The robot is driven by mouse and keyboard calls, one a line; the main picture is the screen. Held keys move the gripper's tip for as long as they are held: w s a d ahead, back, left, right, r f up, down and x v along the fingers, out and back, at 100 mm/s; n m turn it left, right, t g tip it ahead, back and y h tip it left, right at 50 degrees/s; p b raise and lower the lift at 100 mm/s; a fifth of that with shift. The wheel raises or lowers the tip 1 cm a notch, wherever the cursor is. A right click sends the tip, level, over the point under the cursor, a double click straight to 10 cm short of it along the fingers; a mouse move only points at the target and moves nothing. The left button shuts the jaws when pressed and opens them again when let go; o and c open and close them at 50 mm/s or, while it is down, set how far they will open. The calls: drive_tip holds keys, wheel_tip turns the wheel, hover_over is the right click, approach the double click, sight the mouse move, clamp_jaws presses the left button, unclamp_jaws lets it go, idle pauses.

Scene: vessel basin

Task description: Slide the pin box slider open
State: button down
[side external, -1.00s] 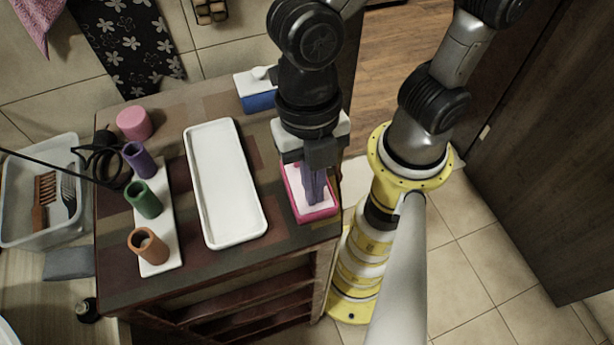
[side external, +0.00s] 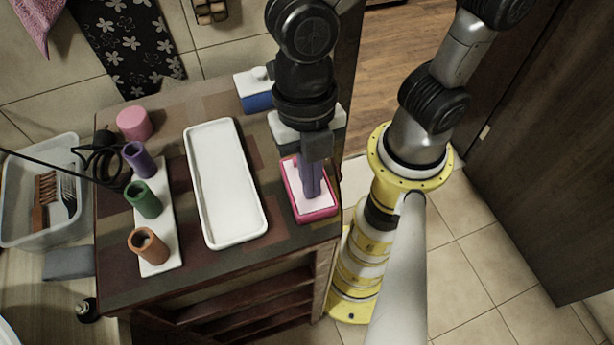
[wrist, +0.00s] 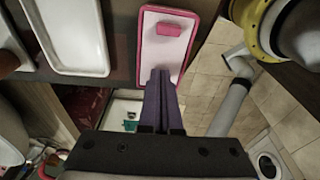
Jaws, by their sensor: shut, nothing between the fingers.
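The pin box (side external: 322,213) is a pink box with a whitish sliding lid, on the right end of the cabinet top. In the wrist view the pin box (wrist: 145,50) shows its pale lid inside a pink rim. A small pink handle (wrist: 169,29) stands on the lid toward the top. My gripper (side external: 312,192) is over the box with its purple fingers shut and empty, pointing down at the lid. In the wrist view my gripper (wrist: 159,75) lies below the handle in the picture, apart from it. I cannot tell whether the fingertips touch the lid.
A long white tray (side external: 222,180) lies left of the box. A white holder with purple, green and orange cylinders (side external: 146,200) stands farther left. A blue and white container (side external: 256,92) stands behind the box. The cabinet's front edge is close to the box.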

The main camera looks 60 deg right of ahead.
drive_tip(key=shift+w+d, duration=0.15)
drive_tip(key=shift+d, duration=0.05)
drive_tip(key=shift+w+d, duration=0.2)
drive_tip(key=shift+d, duration=0.05)
drive_tip(key=shift+w+d+f, duration=0.15)
drive_tip(key=shift+w+d, duration=0.25)
drive_tip(key=shift+d, duration=0.1)
idle(1.0)
drive_tip(key=shift+w+d, duration=0.8)
drive_tip(key=shift+d, duration=0.05)
idle(0.5)
drive_tip(key=shift+r, duration=3.7)
drive_tip(key=shift+w, duration=0.1)
